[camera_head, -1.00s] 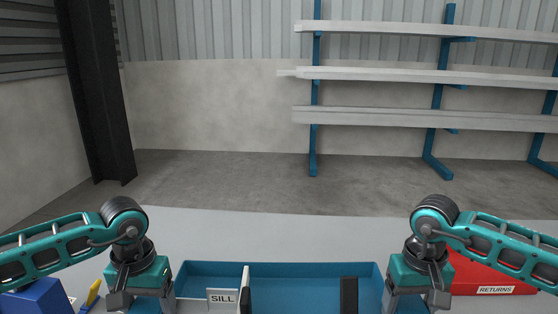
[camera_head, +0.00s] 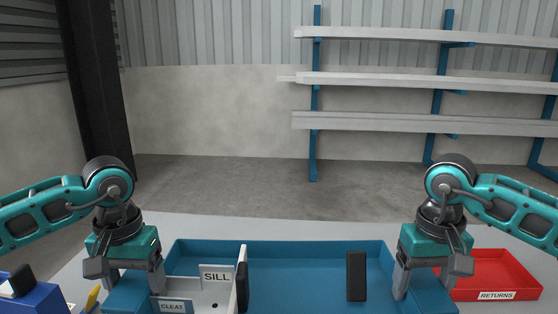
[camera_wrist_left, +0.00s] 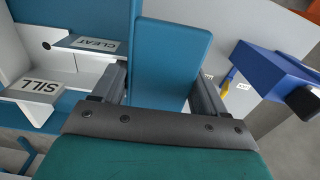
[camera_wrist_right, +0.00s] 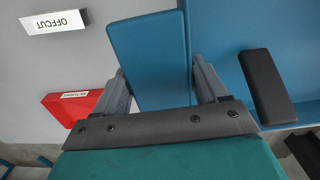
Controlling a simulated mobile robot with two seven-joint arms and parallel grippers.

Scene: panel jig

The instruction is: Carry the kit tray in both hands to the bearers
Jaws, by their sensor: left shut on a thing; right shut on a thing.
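The blue kit tray (camera_head: 300,248) spans the bottom middle of the head view, its near side cut off by the frame. My left gripper (camera_head: 128,286) is shut on the blue grip at the tray's left end, which also shows between the jaws in the left wrist view (camera_wrist_left: 172,55). My right gripper (camera_head: 428,282) is shut on the blue grip at the right end, seen in the right wrist view (camera_wrist_right: 150,60). The tray looks about level. I cannot tell its height above the table. I cannot make out the bearers.
The tray holds a white part with SILL (camera_head: 215,276) and CLEAT (camera_head: 172,307) labels and a dark block (camera_head: 356,275). A red RETURNS bin (camera_head: 500,265) stands right, a blue box (camera_head: 32,297) left. An OFFCUT label (camera_wrist_right: 55,22) shows in the right wrist view.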

